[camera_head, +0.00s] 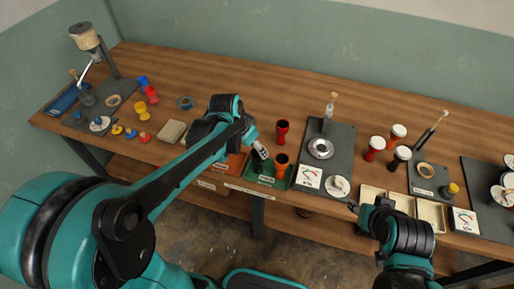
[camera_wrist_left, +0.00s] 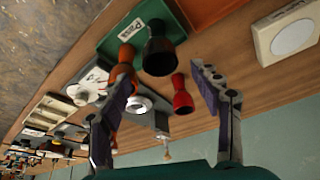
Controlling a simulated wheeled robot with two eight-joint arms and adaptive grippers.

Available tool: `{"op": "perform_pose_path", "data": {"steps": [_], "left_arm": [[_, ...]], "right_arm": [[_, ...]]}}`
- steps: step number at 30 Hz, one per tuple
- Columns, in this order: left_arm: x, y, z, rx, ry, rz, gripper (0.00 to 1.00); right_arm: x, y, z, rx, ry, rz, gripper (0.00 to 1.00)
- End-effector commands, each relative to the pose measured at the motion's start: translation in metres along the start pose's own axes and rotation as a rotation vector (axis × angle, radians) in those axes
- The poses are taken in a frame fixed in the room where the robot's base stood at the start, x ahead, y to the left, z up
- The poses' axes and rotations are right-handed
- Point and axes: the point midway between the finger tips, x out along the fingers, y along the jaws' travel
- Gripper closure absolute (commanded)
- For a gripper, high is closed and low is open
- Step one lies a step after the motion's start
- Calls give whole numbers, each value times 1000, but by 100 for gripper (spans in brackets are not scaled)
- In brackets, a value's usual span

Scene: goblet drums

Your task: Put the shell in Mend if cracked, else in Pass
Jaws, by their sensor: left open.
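Goblet-shaped shells stand near the green tray (camera_head: 254,174): an orange one (camera_head: 281,159) in its right part and a red one (camera_head: 282,129) behind it on the table. In the left wrist view a black shell (camera_wrist_left: 158,52) overlaps the green tray (camera_wrist_left: 112,42), whose label reads Pass. The orange shell (camera_wrist_left: 125,58) and red shell (camera_wrist_left: 181,98) show there too. My left gripper (camera_head: 262,153) is open and empty above the tray's back; the black shell lies ahead of its spread fingers (camera_wrist_left: 165,90). My right gripper (camera_head: 354,208) is at the front edge, its jaws unclear. No crack is discernible.
An orange tray (camera_head: 236,163) lies left of the green one, partly behind my left arm. A grey mat (camera_head: 340,143) with a metal ring (camera_head: 321,148) lies to the right. Several red, white and black drums stand farther right.

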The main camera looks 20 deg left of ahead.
Motion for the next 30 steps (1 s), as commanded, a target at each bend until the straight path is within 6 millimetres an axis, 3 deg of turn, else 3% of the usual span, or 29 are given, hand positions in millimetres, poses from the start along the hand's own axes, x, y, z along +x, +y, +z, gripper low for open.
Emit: {"op": "perform_pose_path", "data": {"steps": [8,16,22,30], "left_arm": [[-31,9,13,-52,20,-33,36],[-80,38,68,-265,132,-158,36],[-92,51,102,-384,218,-212,36],[-94,54,112,-429,254,-229,36]], "right_arm": [[-4,0,-3,0,0,0,60],[-4,0,-2,0,0,0,60],[-4,0,-2,0,0,0,60],[-4,0,-2,0,0,0,60]]}}
